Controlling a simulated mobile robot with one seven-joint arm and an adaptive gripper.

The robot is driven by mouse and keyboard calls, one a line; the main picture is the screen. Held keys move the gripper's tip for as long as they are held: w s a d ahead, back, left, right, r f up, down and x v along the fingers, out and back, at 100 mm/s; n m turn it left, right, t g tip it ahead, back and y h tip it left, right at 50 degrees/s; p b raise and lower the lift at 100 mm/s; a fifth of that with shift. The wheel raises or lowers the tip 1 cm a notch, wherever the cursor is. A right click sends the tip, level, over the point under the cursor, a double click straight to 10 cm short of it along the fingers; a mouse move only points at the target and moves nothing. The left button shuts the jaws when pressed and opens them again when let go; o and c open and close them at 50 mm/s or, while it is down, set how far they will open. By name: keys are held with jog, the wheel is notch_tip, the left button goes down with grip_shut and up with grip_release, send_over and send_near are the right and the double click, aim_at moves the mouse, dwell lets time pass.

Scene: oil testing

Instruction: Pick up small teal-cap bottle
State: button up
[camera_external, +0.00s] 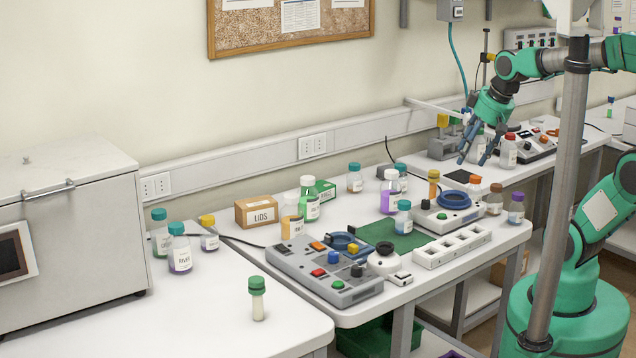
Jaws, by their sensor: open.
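My gripper (476,157) is at the upper right, pointing down over the far bench, its dark fingers spread apart. A pale bottle (477,144) shows between or behind the fingers; its cap is hidden, and I cannot tell if the fingers touch it. I cannot tell which is meant.
A red-cap bottle (508,153) stands just right of my gripper. A grey device (441,149) is to its left and a button panel (530,146) to its right. A metal post (561,180) stands in the foreground. The middle bench holds a control box (325,272) and a white rack (451,246).

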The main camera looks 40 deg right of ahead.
jog(key=w+f+n+g+p, duration=0.1)
jog(key=w+f+n+p, duration=0.2)
jog(key=w, duration=0.6)
jog(key=w+f+n+g+y+p, duration=0.1)
jog(key=w+f+n+p, duration=0.2)
jog(key=w+f+p, duration=0.3)
jog(key=w+p, duration=0.2)
jog(key=w, duration=0.2)
jog(key=shift+w+d+n+g+y, duration=0.15)
jog(key=shift+d+n+g+y, duration=0.15)
jog(key=shift+n, duration=0.1)
jog(key=shift+f, duration=0.1)
send_over(405, 202)
jog(key=s, duration=0.1)
jog(key=f, duration=0.7)
jog(key=shift+s+d, duration=0.1)
jog(key=shift+d, duration=0.3)
jog(key=shift+a+f, duration=0.1)
jog(key=shift+f, duration=0.4)
jog(key=shift+f, duration=0.1)
jog(key=shift+w+b+x, duration=0.2)
jog(key=shift+b+x, duration=0.1)
jog(key=shift+x, duration=2.25)
